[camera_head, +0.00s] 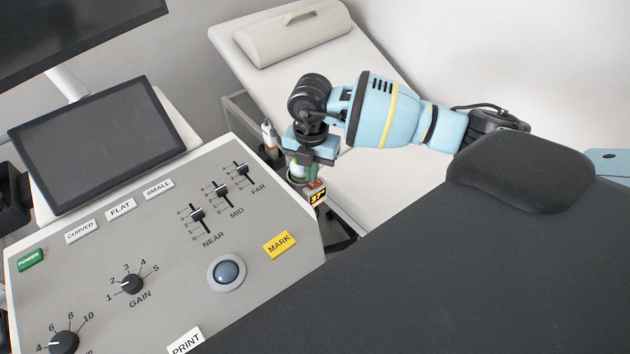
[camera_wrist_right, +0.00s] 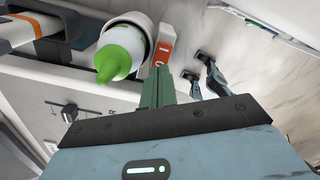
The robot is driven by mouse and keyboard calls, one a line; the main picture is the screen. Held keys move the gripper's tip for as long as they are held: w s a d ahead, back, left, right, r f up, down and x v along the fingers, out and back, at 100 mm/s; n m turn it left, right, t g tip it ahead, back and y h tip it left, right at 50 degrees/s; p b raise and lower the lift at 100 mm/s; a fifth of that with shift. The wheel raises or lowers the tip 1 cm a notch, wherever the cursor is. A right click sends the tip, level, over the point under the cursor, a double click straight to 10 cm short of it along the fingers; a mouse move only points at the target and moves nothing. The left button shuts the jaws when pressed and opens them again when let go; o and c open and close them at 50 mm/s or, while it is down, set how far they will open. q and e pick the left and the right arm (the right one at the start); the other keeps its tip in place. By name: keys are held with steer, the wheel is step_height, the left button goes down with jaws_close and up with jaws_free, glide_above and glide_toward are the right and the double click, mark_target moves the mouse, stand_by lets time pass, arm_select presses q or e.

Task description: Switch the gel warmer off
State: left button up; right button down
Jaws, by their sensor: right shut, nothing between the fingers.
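In the right wrist view the warmer's white cup (camera_wrist_right: 141,25) holds a bottle with a green tip (camera_wrist_right: 119,53). Beside the cup is an orange-red rocker switch (camera_wrist_right: 164,44) with white marks. My right gripper (camera_wrist_right: 160,72) is shut and empty, with its green fingertips just below the switch in that view. I cannot tell whether they touch it. My left gripper is not in view.
The grey console (camera_head: 180,260) with sliders, knobs and a trackball fills the left front. A white couch (camera_head: 390,90) lies behind; a dark seat (camera_head: 470,270) fills the right front.

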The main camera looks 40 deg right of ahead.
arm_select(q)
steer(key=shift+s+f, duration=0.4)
arm_select(e)
steer(key=shift+s+f, duration=0.1)
steer(key=shift+f, duration=1)
stand_by(0.5)
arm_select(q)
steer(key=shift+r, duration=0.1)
arm_select(e)
steer(key=shift+r, duration=0.75)
steer(key=shift+r+p, duration=1.55)
steer(key=shift+r, duration=1.3)
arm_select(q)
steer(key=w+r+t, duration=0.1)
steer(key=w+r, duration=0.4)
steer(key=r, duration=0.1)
arm_select(e)
steer(key=shift+f, duration=0.1)
